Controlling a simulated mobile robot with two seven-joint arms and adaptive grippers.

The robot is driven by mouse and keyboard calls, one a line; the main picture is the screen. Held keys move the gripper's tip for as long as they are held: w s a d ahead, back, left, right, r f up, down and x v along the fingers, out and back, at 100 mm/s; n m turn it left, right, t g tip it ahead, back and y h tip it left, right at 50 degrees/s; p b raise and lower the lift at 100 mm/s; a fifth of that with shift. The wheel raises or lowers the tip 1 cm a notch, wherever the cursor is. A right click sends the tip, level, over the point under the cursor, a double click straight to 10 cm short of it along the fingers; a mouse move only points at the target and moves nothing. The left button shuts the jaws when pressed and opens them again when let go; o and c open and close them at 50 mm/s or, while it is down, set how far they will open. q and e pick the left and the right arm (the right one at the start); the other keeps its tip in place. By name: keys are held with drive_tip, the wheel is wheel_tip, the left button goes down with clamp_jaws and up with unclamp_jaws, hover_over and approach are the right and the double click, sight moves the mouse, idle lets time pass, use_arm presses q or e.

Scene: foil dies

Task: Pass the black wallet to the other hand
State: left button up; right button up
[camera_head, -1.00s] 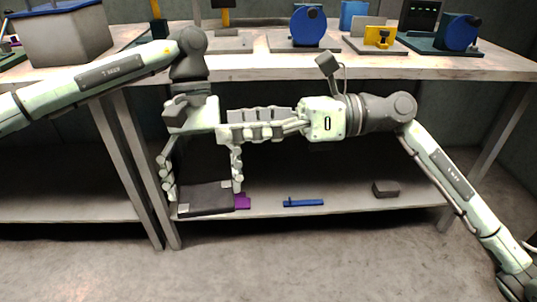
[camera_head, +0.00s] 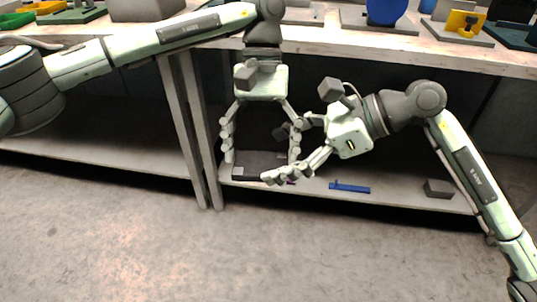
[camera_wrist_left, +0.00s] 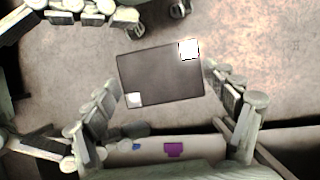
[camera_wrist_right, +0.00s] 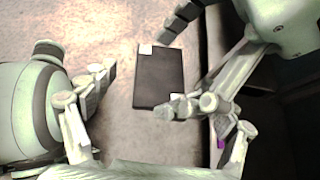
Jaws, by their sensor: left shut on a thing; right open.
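The black wallet (camera_head: 258,164) is a flat dark rectangle with white patches at two corners. My left gripper (camera_head: 261,155) points down and is shut on it, with a finger at either side edge. The left wrist view shows the wallet (camera_wrist_left: 158,76) spanning between those fingers. My right gripper (camera_head: 276,157) is open and empty, tilted down to the left. Its fingers are near the wallet's right side and overlap the left gripper's right finger in the head view. In the right wrist view the wallet (camera_wrist_right: 158,77) lies ahead of the open fingers; contact cannot be told.
A lower shelf behind holds a blue bar (camera_head: 349,187), a dark grey block (camera_head: 439,188) and a partly hidden purple piece, clearer in the left wrist view (camera_wrist_left: 174,149). The tabletop (camera_head: 400,47) above carries several fixtures. Table legs stand left of the wallet. The floor in front is clear.

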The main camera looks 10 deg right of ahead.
sight(261, 166)
drive_tip(key=shift+x, duration=1.25)
drive_tip(key=shift+c, duration=0.5)
